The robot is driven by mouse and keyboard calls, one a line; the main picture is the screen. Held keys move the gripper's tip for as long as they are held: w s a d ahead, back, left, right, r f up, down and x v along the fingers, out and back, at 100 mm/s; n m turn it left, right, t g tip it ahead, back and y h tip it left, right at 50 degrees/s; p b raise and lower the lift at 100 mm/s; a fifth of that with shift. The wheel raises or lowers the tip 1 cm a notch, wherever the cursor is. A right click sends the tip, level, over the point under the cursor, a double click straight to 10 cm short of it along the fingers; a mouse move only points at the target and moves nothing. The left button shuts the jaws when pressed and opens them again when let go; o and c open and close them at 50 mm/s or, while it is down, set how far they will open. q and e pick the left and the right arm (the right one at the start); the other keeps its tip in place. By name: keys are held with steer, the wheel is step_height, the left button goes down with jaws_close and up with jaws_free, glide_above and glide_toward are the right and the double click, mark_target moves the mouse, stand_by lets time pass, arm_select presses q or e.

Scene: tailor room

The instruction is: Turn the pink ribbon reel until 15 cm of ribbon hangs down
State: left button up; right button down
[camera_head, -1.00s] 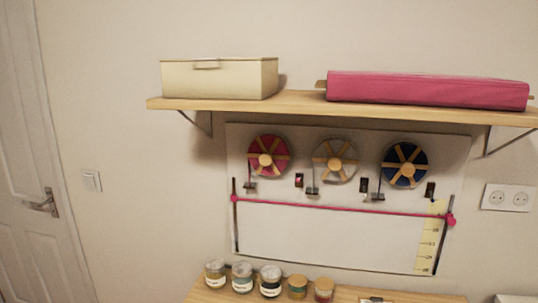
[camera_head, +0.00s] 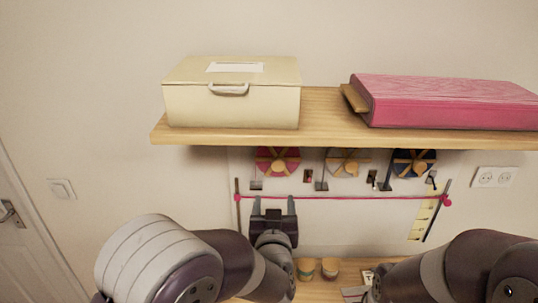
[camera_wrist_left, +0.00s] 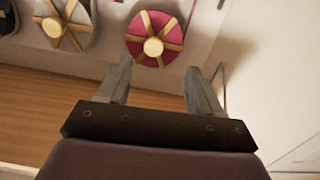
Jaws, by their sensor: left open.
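The pink ribbon reel (camera_head: 278,163) with wooden spokes and a round wooden hub is mounted on the white wall panel, under the shelf. The shelf edge hides its top in the head view. It also shows in the left wrist view (camera_wrist_left: 153,47), ahead of the fingers. My left gripper (camera_head: 274,204) is open and empty, below the reel and apart from it. Its fingers also show in the left wrist view (camera_wrist_left: 158,68). A pink line (camera_head: 345,198) crosses the panel below the reels. A yellow scale (camera_head: 422,220) is at the right. My right gripper is out of view.
A grey reel (camera_head: 345,163) and a blue reel (camera_head: 412,164) sit right of the pink one. Jars (camera_head: 330,268) stand on the surface below.

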mark_target(279, 166)
arm_select(q)
steer(key=shift+t, duration=0.3)
steer(key=w+p, duration=0.2)
steer(key=w, duration=0.1)
steer(key=w+r+p, duration=0.1)
steer(key=w+p, duration=0.1)
steer(key=w, duration=0.2)
steer(key=w+p, duration=0.2)
steer(key=w, duration=0.1)
steer(key=shift+w+d+r, duration=0.2)
steer(key=shift+w, duration=0.2)
steer(key=shift+w+f, duration=0.1)
steer(key=shift+w, duration=0.25)
steer(key=shift+d, duration=0.25)
steer(key=shift+s+d, duration=0.15)
steer(key=shift+d, duration=0.1)
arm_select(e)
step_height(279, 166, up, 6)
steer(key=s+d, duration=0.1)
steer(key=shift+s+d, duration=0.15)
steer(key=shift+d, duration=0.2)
